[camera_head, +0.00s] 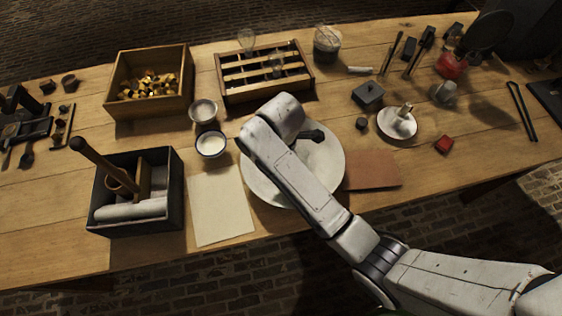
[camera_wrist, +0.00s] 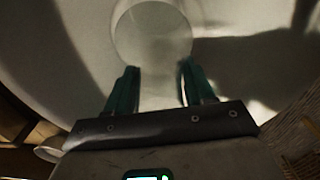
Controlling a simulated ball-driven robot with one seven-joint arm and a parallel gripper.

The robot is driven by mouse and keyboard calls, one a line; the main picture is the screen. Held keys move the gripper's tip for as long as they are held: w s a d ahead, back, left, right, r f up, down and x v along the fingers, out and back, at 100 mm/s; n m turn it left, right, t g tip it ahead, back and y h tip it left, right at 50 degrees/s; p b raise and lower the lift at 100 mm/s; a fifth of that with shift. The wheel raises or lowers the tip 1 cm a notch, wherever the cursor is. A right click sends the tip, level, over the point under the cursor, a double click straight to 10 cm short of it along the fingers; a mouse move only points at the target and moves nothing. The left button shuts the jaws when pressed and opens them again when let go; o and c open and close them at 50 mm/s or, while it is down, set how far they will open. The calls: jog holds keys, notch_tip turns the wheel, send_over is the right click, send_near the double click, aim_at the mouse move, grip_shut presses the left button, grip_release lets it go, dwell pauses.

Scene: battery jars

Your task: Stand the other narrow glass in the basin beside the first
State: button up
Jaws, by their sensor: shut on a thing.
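The basin (camera_head: 331,165) is a wide, shallow white round vessel near the front middle of the table. My arm reaches over it and hides much of its inside. In the wrist view the basin's pale inside (camera_wrist: 235,28) fills the background. My gripper (camera_wrist: 160,78) has its two green fingers closed on a clear narrow glass (camera_wrist: 152,32), whose round outline shows between and beyond the fingertips. I cannot tell whether this glass touches the basin floor. I cannot make out another narrow glass in the basin.
A slatted wooden rack (camera_head: 233,88) with clear glassware stands behind the basin. A white cup (camera_head: 211,145) and a small bowl (camera_head: 203,111) are close on its left. A paper sheet (camera_head: 219,207) lies front left, and a brown tile (camera_head: 372,171) lies right.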

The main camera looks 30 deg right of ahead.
jog(key=o, duration=1.4)
notch_tip(320, 180, up, 11)
jog(key=p, duration=0.5)
jog(key=shift+p, duration=0.4)
jog(key=shift+f, duration=0.15)
jog(key=s+d+r+m+t, duration=0.1)
jog(key=s+d+m+t, duration=0.2)
jog(key=s+m, duration=0.4)
jog(key=s+d+r+m+t, duration=0.25)
jog(key=s+m, duration=0.25)
jog(key=m, duration=0.3)
jog(key=s+d+f+m+g+b, duration=0.1)
jog(key=s+d+f+g+b, duration=0.1)
jog(key=s+f, duration=0.7)
jog(key=shift+s+d+f+g+b, duration=0.2)
jog(key=shift+s+f+g+b, duration=0.25)
jog(key=shift+g+b, duration=0.5)
